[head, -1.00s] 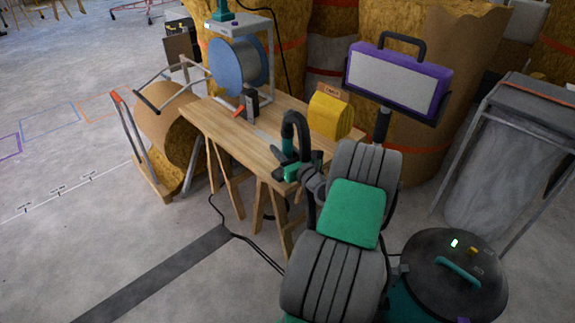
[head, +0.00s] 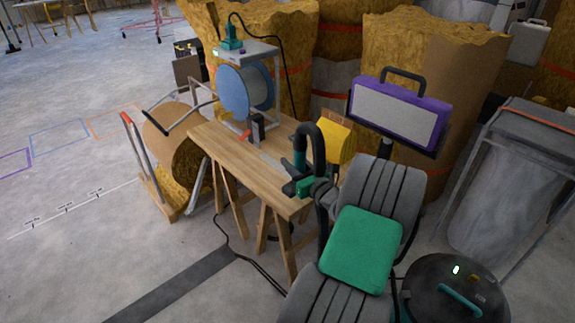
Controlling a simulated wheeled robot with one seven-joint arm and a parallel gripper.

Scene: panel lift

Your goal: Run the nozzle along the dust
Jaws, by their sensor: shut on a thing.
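My gripper (head: 298,187) is at the near right end of the wooden workbench (head: 222,143), low over its top. It is shut on the teal and black nozzle (head: 301,160), whose black hose (head: 316,133) loops up and back along my arm. The nozzle's mouth is hidden, so I cannot tell whether it touches the bench. A pale grey strip (head: 272,163), perhaps the dust, lies on the bench just left of the nozzle.
A black-topped vacuum (head: 430,275) stands at lower right.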

